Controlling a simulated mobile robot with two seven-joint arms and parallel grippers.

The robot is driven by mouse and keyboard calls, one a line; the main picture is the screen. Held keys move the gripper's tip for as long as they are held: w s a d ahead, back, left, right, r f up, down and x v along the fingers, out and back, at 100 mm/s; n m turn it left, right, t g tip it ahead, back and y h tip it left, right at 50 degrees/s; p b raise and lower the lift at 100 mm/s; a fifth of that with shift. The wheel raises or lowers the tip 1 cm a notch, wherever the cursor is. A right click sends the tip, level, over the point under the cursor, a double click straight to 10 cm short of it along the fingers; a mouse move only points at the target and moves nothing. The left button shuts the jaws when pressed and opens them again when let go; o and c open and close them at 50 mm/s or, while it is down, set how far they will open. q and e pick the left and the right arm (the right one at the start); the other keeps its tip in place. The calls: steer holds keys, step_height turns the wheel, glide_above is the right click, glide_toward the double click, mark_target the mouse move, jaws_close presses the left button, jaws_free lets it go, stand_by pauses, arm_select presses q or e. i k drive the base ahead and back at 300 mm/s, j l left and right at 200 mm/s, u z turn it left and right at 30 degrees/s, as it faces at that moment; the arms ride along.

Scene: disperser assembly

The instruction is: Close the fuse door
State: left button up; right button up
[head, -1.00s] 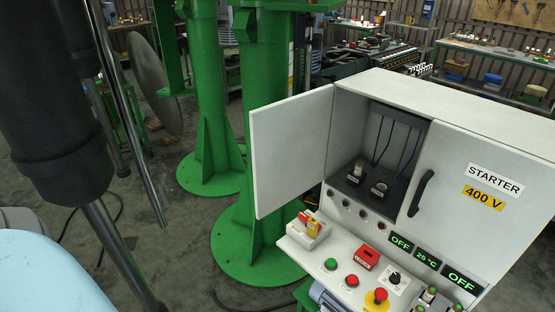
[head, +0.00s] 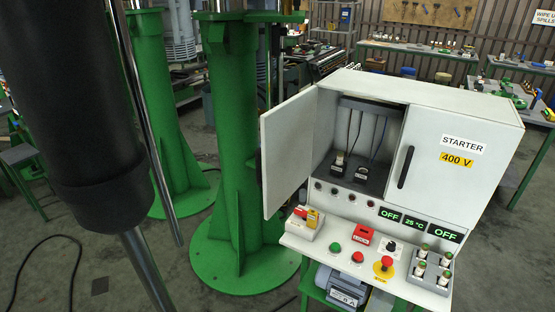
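The fuse door (head: 289,152) is the white left door of the starter cabinet (head: 470,100). It stands wide open, swung out to the left. The compartment behind it shows a dark base with two fuse holders (head: 338,163) and (head: 363,173) and hanging wires. The right cabinet door (head: 445,165) is shut, with a black handle (head: 405,167) and the labels "STARTER" and "400 V". Neither of my grippers is in the head view.
Below the cabinet, a panel (head: 325,251) juts out with buttons, a red lockout box (head: 363,239), a yellow-red stop knob (head: 384,264) and a grey fuse tray (head: 429,274). A green column (head: 236,150) stands left of the door. Benches stand behind.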

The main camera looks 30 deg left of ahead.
mark_target(287, 130)
steer(key=k+j+z, duration=0.1)
steer(key=k+j, duration=0.15)
steer(key=j, duration=0.2)
steer(key=k+j+z, duration=0.1)
steer(key=k+j, duration=0.2)
steer(key=j, duration=0.15)
steer(key=k+j, duration=0.1)
steer(key=j, duration=0.25)
steer(key=k+j+z, duration=0.1)
steer(key=j, duration=0.25)
steer(key=k+j+z, duration=0.1)
steer(key=j, duration=0.2)
steer(key=j+z, duration=0.15)
steer(key=j, duration=0.9)
